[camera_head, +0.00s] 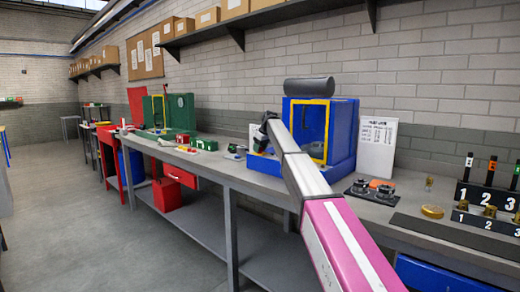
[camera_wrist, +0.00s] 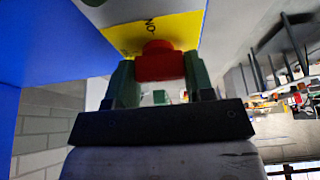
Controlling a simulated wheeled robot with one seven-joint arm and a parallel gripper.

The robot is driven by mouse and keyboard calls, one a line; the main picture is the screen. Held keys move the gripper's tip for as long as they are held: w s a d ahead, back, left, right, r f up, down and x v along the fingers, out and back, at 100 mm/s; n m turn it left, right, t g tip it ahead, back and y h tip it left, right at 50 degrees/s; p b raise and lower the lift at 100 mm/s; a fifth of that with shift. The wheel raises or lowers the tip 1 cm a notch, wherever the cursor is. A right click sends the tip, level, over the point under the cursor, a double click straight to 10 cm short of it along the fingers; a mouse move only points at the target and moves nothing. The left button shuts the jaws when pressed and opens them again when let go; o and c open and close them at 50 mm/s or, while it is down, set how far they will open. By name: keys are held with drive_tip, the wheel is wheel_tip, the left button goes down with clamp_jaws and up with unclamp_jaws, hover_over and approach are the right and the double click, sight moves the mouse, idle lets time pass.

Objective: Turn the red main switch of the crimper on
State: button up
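The crimper is the blue machine (camera_head: 342,132) with a yellow-framed front opening on the workbench in the head view. My arm reaches across to its left side, and my gripper (camera_head: 262,135) is there, small and partly hidden. In the wrist view the red main switch (camera_wrist: 160,64) sits on a yellow plate (camera_wrist: 180,28) with the upside-down letters "ON" beside it. My gripper (camera_wrist: 160,72) has its green fingers on both sides of the red switch, seemingly touching it, with no clear gap. The switch's exact turn angle cannot be told.
The blue side of the crimper (camera_wrist: 50,40) is close to the gripper in the wrist view. On the bench (camera_head: 245,178), a white sign (camera_head: 377,145) and a black fixture (camera_head: 370,192) stand to the right. Green machines (camera_head: 180,110) stand farther left.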

drive_tip(key=shift+m, duration=0.3)
drive_tip(key=m+t+h, duration=0.1)
drive_tip(key=m, duration=0.2)
drive_tip(key=shift+s+m, duration=0.1)
drive_tip(key=shift+m, duration=0.2)
drive_tip(key=m+h, duration=0.1)
drive_tip(key=m, duration=0.1)
drive_tip(key=m+h, duration=0.1)
drive_tip(key=m, duration=0.1)
drive_tip(key=shift+a+m+t, duration=0.15)
drive_tip(key=shift+m+t, duration=0.15)
drive_tip(key=shift+t, duration=0.1)
drive_tip(key=m+h, duration=0.1)
drive_tip(key=m, duration=0.3)
drive_tip(key=shift+h, duration=0.4)
drive_tip(key=shift+a+m+g+h, duration=0.1)
drive_tip(key=shift+m+g+h, duration=0.2)
drive_tip(key=shift+m, duration=0.95)
drive_tip(key=shift+m+g+h, duration=0.2)
drive_tip(key=shift+m+h, duration=0.2)
drive_tip(key=shift+m, duration=0.85)
drive_tip(key=o, duration=0.9)
drive_tip(key=shift+r, duration=0.1)
